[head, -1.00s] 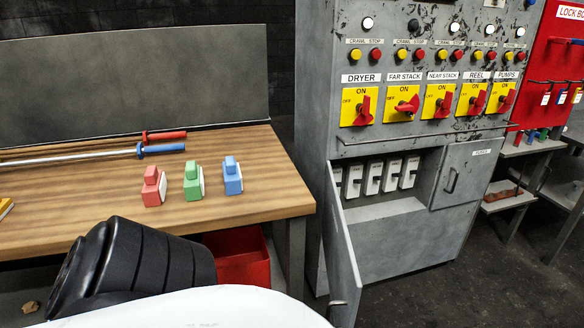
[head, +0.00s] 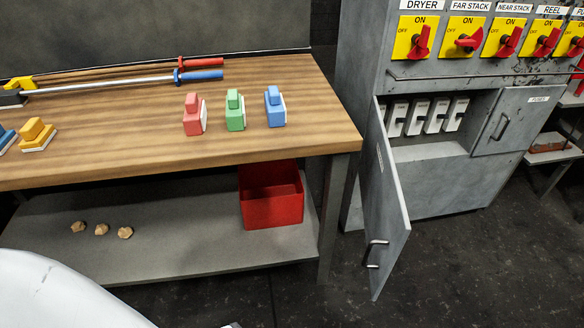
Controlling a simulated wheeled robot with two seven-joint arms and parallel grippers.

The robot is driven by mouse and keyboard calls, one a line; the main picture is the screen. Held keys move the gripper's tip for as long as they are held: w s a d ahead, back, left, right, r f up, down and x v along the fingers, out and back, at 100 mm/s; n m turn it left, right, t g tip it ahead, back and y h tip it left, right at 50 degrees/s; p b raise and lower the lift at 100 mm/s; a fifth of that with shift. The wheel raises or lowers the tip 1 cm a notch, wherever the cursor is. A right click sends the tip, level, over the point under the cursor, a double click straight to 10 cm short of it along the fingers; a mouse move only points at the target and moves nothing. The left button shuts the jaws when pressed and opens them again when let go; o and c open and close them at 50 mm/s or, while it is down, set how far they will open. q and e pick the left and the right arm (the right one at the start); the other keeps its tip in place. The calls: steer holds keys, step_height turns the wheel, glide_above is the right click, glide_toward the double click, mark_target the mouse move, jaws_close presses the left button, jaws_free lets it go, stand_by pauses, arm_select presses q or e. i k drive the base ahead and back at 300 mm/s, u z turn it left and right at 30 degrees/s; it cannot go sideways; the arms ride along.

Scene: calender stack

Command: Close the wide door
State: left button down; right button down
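The wide door (head: 388,205) of the grey cabinet (head: 440,185) stands swung open toward me, hinged at the left side of the opening. A metal handle (head: 374,254) sits low on it near its free edge. Several white fuse-like blocks (head: 420,117) show in the open compartment. A smaller door (head: 512,120) on the right of the compartment is shut and has its own handle. Neither of my grippers is in view.
A wooden workbench (head: 100,160) with padlock-like red, green and blue blocks stands left of the cabinet. Dark floor (head: 470,275) is free in front of the cabinet.

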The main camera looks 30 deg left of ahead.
mark_target(387, 225)
steer(key=u, duration=0.35)
steer(key=i, duration=1)
steer(key=z, duration=0.8)
steer(key=k, duration=1.7)
steer(key=u, duration=0.55)
steer(key=i, duration=0.5)
steer(key=z, duration=0.05)
